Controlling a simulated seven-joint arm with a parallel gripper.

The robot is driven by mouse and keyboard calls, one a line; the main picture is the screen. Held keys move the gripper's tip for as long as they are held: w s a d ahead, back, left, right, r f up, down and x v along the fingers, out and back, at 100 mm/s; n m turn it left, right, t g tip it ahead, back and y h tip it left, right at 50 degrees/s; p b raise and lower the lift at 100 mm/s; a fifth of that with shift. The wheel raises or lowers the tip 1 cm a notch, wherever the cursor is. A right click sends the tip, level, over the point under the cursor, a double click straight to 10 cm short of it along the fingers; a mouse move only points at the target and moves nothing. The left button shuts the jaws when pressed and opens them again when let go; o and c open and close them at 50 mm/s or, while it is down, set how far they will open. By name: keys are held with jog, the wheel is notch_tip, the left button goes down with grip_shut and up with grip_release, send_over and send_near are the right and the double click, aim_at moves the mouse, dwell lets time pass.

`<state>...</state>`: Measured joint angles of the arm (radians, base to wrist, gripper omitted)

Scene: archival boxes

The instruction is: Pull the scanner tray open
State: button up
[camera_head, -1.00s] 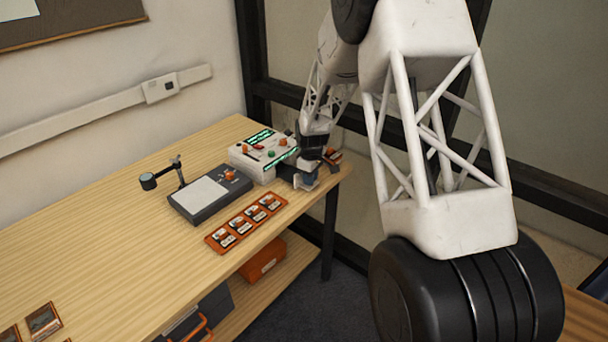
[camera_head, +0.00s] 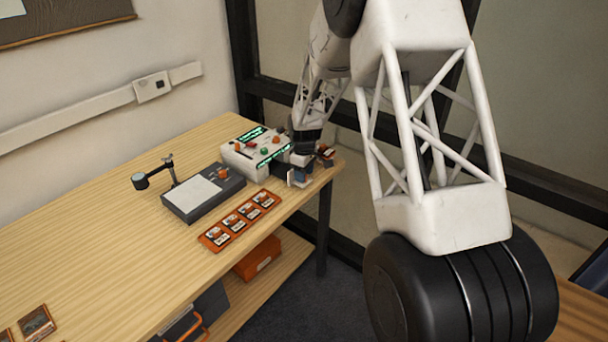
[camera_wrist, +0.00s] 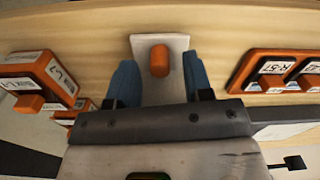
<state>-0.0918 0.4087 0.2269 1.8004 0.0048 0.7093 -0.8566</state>
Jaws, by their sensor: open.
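In the head view my gripper (camera_head: 299,178) is low at the scanner's front right, and my arm hides part of that side.
An orange rack (camera_head: 240,220) of labelled cartridges lies in front of the scanner. It also shows at right in the wrist view (camera_wrist: 240,72). Labelled orange boxes (camera_wrist: 45,78) stand close at left. A grey pad (camera_head: 203,193) and lamp (camera_head: 140,181) are left of the scanner. The bench's left is mostly clear.

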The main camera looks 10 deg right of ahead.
jog(key=shift+r, duration=3.6)
jog(key=shift+s+d+r, duration=0.1)
jog(key=shift+s+r, duration=0.15)
jog(key=shift+r, duration=0.1)
jog(key=s+d+r+m+t, duration=0.1)
jog(key=s+d+r+m, duration=0.15)
jog(key=s+r, duration=0.8)
jog(key=s+d+r+m, duration=0.25)
jog(key=s+r, duration=0.55)
jog(key=s, duration=0.5)
jog(key=s+d+r+m, duration=0.1)
jog(key=s+m, duration=0.2)
jog(key=s, duration=1.1)
jog(key=s+d+r+m+t, duration=0.1)
jog(key=s+m, duration=0.2)
jog(key=s, duration=1)
jog(key=shift+s+d+t, duration=0.3)
jog(key=shift+s+d, duration=0.05)
